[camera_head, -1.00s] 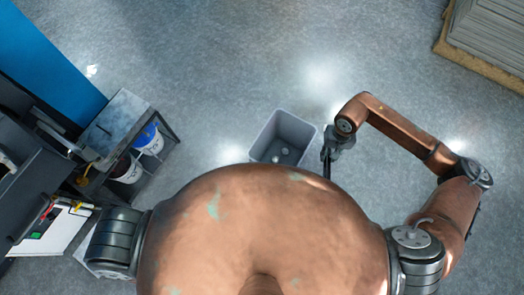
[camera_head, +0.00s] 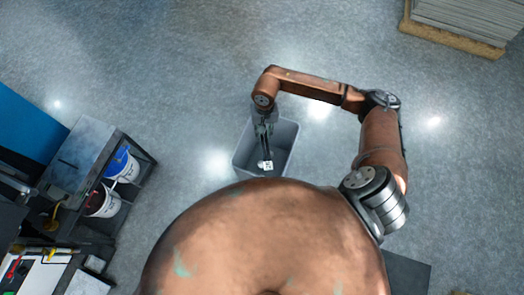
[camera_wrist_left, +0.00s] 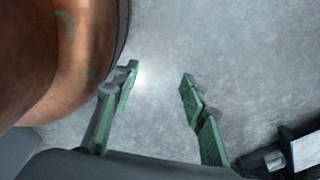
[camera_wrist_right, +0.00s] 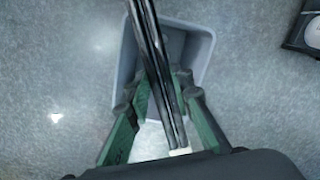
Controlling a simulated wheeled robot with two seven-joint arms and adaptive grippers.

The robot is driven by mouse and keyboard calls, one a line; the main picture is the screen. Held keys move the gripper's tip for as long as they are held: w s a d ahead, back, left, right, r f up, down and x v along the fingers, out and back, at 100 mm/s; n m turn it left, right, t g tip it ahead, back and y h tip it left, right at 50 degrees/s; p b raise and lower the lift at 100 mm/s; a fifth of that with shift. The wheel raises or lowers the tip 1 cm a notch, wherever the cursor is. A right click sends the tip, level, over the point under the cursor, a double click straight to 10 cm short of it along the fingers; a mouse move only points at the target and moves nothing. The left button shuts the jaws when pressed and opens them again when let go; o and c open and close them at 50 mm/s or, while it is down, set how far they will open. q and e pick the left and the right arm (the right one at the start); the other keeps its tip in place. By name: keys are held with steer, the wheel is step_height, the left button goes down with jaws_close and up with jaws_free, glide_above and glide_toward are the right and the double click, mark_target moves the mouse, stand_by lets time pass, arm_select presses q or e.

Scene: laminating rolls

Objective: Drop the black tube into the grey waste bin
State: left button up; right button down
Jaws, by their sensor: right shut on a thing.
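The black tube (camera_wrist_right: 158,60) is long and thin and lies between the fingers of my right gripper (camera_wrist_right: 163,85), which is shut on it. In the right wrist view it runs up past the top edge, with a pale end near the palm. In the head view my right gripper (camera_head: 264,130) is over the grey waste bin (camera_head: 285,142). The bin (camera_wrist_right: 207,58) also shows behind the tube in the right wrist view. The tube's height above the bin cannot be told. My left gripper (camera_wrist_left: 160,78) is open and empty over bare floor; the head view does not show it.
A dark shelf unit with a metal top (camera_head: 85,145) stands at left, holding a blue-and-white bucket (camera_head: 122,166) and another bucket (camera_head: 103,201). A stack of sheets (camera_head: 465,22) on a pallet is at top right. The floor around the bin is clear.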

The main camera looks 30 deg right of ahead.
arm_select(q)
step_height(320, 180, down, 12)
steer(key=s+g+b, duration=0.1)
steer(key=s+b, duration=0.2)
steer(key=b, duration=0.8)
steer(key=w+r+b, duration=0.2)
steer(key=w, duration=0.4)
steer(key=shift+d+b, duration=0.4)
arm_select(e)
steer(key=w+d+f+m, duration=0.2)
steer(key=f, duration=0.6)
steer(key=w+d+f+m, duration=0.2)
steer(key=d+f, duration=0.1)
steer(key=f, duration=0.5)
steer(key=w+d+f+m, duration=0.1)
steer(key=w+d+f, duration=0.1)
steer(key=f, duration=0.5)
steer(key=shift+w+d+f+m+y, duration=0.25)
steer(key=shift+f+m+y, duration=0.05)
steer(key=shift+f+m, duration=0.1)
steer(key=c, duration=1.6)
jaws_free()
steer(key=r, duration=0.8)
steer(key=d+r, duration=0.1)
steer(key=r, duration=0.3)
steer(key=shift+w, duration=0.4)
